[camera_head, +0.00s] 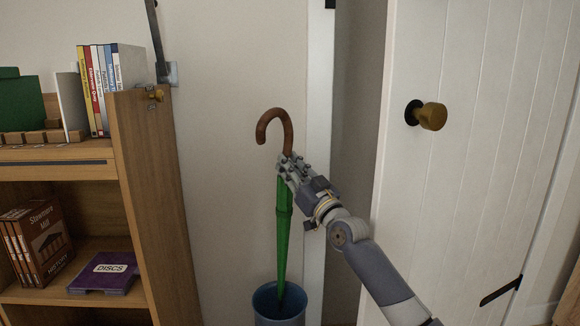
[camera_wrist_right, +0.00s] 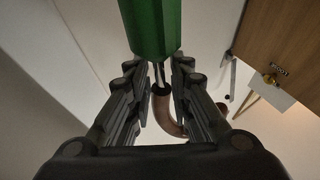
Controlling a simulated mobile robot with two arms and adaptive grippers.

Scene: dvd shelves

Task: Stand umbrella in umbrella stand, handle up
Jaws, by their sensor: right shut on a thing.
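A green umbrella (camera_head: 284,228) with a brown hooked handle (camera_head: 275,127) is upright in the head view, handle up. My right gripper (camera_head: 287,170) is shut on the umbrella just below the handle. The lower tip of the umbrella appears within the mouth of the blue umbrella stand (camera_head: 279,304) at the bottom of the view. I cannot tell whether the tip touches the stand's bottom. In the right wrist view, the green umbrella (camera_wrist_right: 152,25) and the brown handle (camera_wrist_right: 163,112) show between the fingers (camera_wrist_right: 160,75). My left gripper is not in view.
A wooden shelf (camera_head: 147,200) with books (camera_head: 100,88), brown boxes (camera_head: 40,240) and a purple disc case (camera_head: 105,272) stands at left. A white door (camera_head: 470,150) with a brass knob (camera_head: 431,116) is at right. White wall (camera_head: 235,200) lies behind the umbrella.

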